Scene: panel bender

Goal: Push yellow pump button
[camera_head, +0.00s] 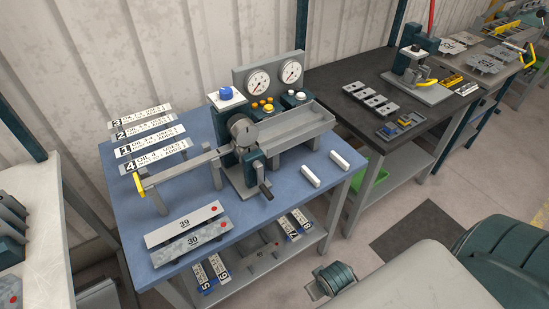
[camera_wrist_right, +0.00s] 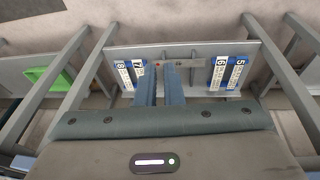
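The bender on the blue table (camera_head: 130,205) has a dark body (camera_head: 235,172) with a grey tray. A larger yellow button (camera_head: 268,108) sits in front of two small yellow ones, below two round gauges (camera_head: 258,81). A blue button on a white box (camera_head: 226,93) stands to their left. Which one is the pump button I cannot read. My right gripper (camera_wrist_right: 160,72) points down over the lower shelf; its fingers are close together with a narrow empty gap. In the head view what looks like my right wrist (camera_head: 338,276) is low, right of the table, well away from the buttons. My left gripper is out of view.
Labelled strips (camera_head: 148,130) lie at the table's back left, and plates 39 (camera_head: 184,223) and 30 (camera_head: 188,240) at the front. A yellow-ended lever (camera_head: 141,185) sticks out left. Two white bars (camera_head: 311,176) lie at right. A black workbench (camera_head: 350,75) stands behind.

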